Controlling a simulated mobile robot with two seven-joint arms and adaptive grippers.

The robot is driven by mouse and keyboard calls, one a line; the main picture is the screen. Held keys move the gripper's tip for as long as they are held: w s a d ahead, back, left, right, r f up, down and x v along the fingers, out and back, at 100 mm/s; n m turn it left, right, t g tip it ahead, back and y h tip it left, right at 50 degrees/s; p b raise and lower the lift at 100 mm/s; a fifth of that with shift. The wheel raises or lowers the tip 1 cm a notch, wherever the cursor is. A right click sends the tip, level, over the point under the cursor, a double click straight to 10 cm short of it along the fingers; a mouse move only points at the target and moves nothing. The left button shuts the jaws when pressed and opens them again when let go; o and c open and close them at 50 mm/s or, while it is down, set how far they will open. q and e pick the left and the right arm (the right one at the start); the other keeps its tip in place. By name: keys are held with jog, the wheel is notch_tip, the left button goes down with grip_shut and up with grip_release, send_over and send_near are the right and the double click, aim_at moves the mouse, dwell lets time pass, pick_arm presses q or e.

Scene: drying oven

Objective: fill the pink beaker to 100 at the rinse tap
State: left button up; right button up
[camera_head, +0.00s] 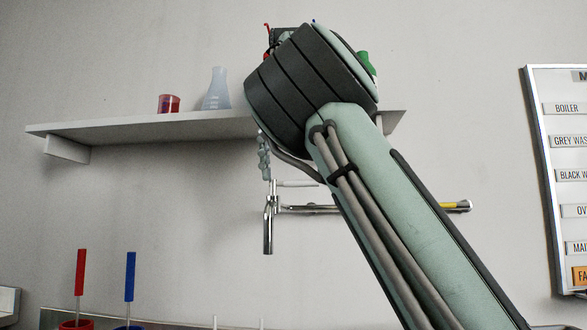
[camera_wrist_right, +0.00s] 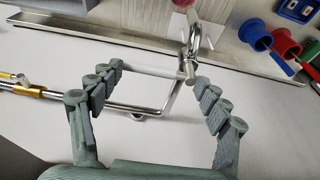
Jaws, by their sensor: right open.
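The rinse tap (camera_head: 268,222) is on the wall below the shelf in the head view, its spout pointing down. My right arm crosses in front of its pipe. In the right wrist view the chrome tap (camera_wrist_right: 193,55) lies beyond my open, empty right gripper (camera_wrist_right: 158,76), with a pale bar seen between the fingers; I cannot tell whether they touch. A pink-red vessel (camera_wrist_right: 184,5) shows beyond the tap, cut off by the top edge; it may be the pink beaker, but its level cannot be read. My left gripper is out of view.
A wall shelf (camera_head: 150,128) holds a small red vessel (camera_head: 169,104) and a pale flask (camera_head: 217,90). A green item (camera_head: 366,62) shows behind my arm. Red (camera_head: 80,272) and blue (camera_head: 130,277) handles stand in holders at lower left. A labelled board (camera_head: 540,180) hangs at right.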

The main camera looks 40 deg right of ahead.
jog(key=shift+s, duration=0.15)
jog(key=c, duration=1)
jog(key=shift+a+f, duration=0.1)
grip_shut()
jog(key=shift+a+m+g+p, duration=0.25)
jog(key=shift+a+m+p, duration=0.05)
jog(key=shift+m, duration=0.6)
jog(key=shift+a+m+g+p, duration=0.25)
jog(key=shift+m+p, duration=0.05)
jog(key=shift+m, duration=0.6)
jog(key=shift+a+f+m+g+h+p, duration=0.1)
jog(key=shift+a+m+g+h+p, duration=0.3)
jog(key=shift+m+p, duration=0.75)
jog(key=shift+s+a, duration=0.1)
